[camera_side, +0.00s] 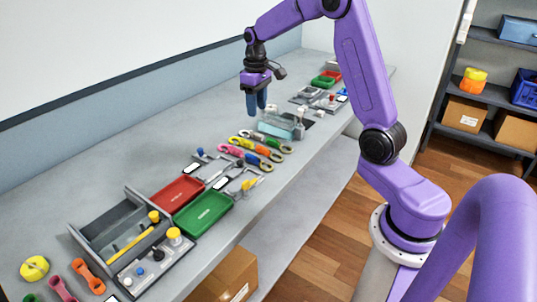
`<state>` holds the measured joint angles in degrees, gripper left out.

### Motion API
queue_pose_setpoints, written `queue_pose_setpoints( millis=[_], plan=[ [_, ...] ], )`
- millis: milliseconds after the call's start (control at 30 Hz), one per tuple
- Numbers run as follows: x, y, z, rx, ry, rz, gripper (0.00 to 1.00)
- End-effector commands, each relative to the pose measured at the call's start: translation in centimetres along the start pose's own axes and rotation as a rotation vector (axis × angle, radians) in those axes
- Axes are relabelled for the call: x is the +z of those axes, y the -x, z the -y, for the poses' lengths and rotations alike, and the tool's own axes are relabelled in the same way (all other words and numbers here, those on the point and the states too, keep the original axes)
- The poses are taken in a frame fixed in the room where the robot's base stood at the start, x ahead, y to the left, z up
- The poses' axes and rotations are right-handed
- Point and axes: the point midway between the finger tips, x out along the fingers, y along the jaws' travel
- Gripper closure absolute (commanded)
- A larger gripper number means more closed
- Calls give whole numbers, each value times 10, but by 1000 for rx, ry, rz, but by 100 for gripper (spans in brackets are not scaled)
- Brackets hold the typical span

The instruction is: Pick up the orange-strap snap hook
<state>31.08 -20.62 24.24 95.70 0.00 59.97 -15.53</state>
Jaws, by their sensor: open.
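My gripper (257,108), with blue fingers pointing down, hangs above the back part of the grey bench. Nothing shows between its fingers. Several hook-like pieces with coloured straps lie in a group on the bench, below and in front of my gripper.
A clear teal-tinted box (281,125) stands just behind the strap group. A red tray (177,194), a green tray (203,212) and a grey open bin (118,221) stand nearer. An orange two-lobed piece (88,276) lies at lower left.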

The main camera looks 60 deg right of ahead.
Motion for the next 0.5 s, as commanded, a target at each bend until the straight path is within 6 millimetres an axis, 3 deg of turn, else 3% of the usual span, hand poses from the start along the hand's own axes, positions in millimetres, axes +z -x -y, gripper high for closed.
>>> queue_pose_setpoints(
  millis=[100, 200, 367, 500],
  plan=[
    [-3, -5, -28, 0, -58, 2, 53],
    [-4, -7, -40, 0, -80, 1, 53],
    [-3, -18, -45, -1, -90, 5, 53],
    [-2, -43, -44, -2, -88, 7, 53]
  ],
)
